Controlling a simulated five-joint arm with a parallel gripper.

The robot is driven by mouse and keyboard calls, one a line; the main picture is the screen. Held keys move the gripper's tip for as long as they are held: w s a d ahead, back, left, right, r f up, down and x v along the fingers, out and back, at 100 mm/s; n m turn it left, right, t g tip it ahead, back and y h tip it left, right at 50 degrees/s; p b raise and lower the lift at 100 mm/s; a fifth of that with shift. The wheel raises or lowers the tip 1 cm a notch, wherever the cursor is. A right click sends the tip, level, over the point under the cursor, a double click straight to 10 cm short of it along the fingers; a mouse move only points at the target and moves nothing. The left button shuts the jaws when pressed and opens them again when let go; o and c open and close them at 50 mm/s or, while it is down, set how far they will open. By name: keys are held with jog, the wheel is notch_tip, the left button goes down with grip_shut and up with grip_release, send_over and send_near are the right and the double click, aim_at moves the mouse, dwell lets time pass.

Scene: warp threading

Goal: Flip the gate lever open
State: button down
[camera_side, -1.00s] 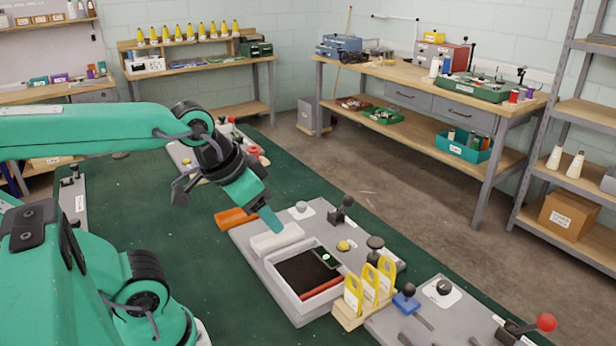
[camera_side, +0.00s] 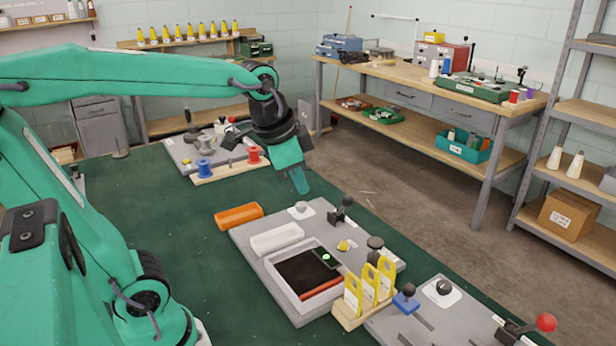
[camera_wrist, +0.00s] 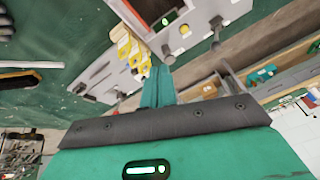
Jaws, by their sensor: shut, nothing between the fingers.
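My gripper (camera_side: 300,182) is shut and empty, pointing down in the air above the green table, beyond the orange block. Its closed teal fingers also show in the wrist view (camera_wrist: 158,88). Several levers are in the side view, and I cannot tell for certain which is the gate lever. A black-knobbed lever (camera_side: 342,211) stands at the far edge of the middle grey panel, to the right of and below my gripper. A red-ball lever (camera_side: 545,322) leans right on the near right panel. My gripper touches neither.
The middle panel carries a grey tray (camera_side: 272,262), a white block (camera_side: 277,238) and a dark upright knob (camera_side: 375,245). Yellow tags (camera_side: 370,282) stand in a wooden rack. An orange block (camera_side: 239,215) lies beside the panel. Spools (camera_side: 205,167) stand behind left. The table's left middle is clear.

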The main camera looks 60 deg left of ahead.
aim_at(342, 209)
jog(key=w+a+f+m+g, duration=0.1)
jog(key=w+f+m, duration=0.2)
jog(key=w, duration=0.4)
jog(key=w+a+f+m+g, duration=0.1)
jog(key=w+a+f+m, duration=0.1)
jog(key=w, duration=0.6)
jog(key=w+a+f+m+g, duration=0.1)
jog(key=w+a+f+m, duration=0.1)
jog(key=w+f+m, duration=0.2)
jog(key=shift+w+m, duration=1.3)
jog(key=shift+w, duration=0.4)
jog(key=shift+a, duration=0.1)
jog(key=a+f, duration=0.3)
jog(key=f, duration=0.5)
jog(key=shift+a+f, duration=0.25)
jog(key=shift+a, duration=0.1)
